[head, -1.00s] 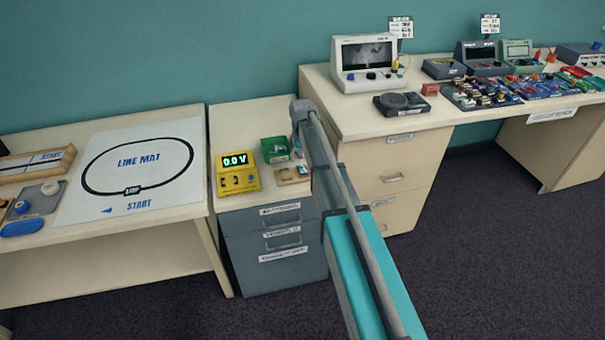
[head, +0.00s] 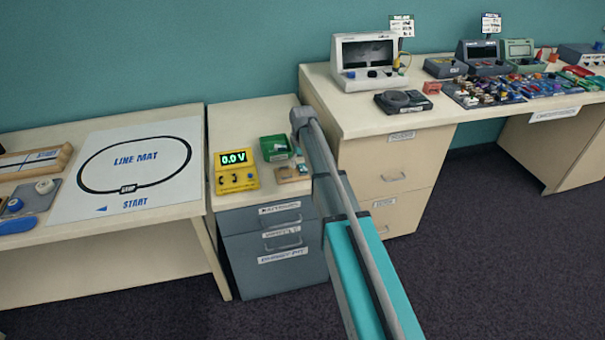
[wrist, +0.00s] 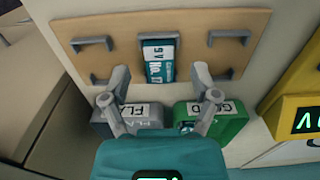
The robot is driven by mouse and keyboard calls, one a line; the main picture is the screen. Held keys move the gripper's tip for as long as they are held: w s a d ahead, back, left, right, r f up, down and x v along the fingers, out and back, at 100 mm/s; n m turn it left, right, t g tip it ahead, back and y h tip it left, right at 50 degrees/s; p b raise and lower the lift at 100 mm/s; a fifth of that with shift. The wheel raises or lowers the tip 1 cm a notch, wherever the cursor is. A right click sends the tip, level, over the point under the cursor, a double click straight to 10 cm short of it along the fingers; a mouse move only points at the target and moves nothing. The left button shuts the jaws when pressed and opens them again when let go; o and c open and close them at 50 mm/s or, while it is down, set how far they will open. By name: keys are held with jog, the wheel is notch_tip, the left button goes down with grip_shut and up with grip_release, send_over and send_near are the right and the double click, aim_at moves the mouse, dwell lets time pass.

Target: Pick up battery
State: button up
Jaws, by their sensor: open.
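My gripper (wrist: 162,76) is open, with one finger on each side of the battery's lower end and a gap on both sides. Nothing is held.
A green bin (wrist: 222,130) and a grey bin (wrist: 128,122) stand close under my fingers in the wrist view. A yellow meter (head: 237,178) reading 0.0 V stands left of the board. A taller desk (head: 345,108) adjoins on the right.

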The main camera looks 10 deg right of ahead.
jog(key=shift+f+b, duration=0.5)
jog(key=shift+f, duration=0.25)
grip_shut()
dwell(0.4)
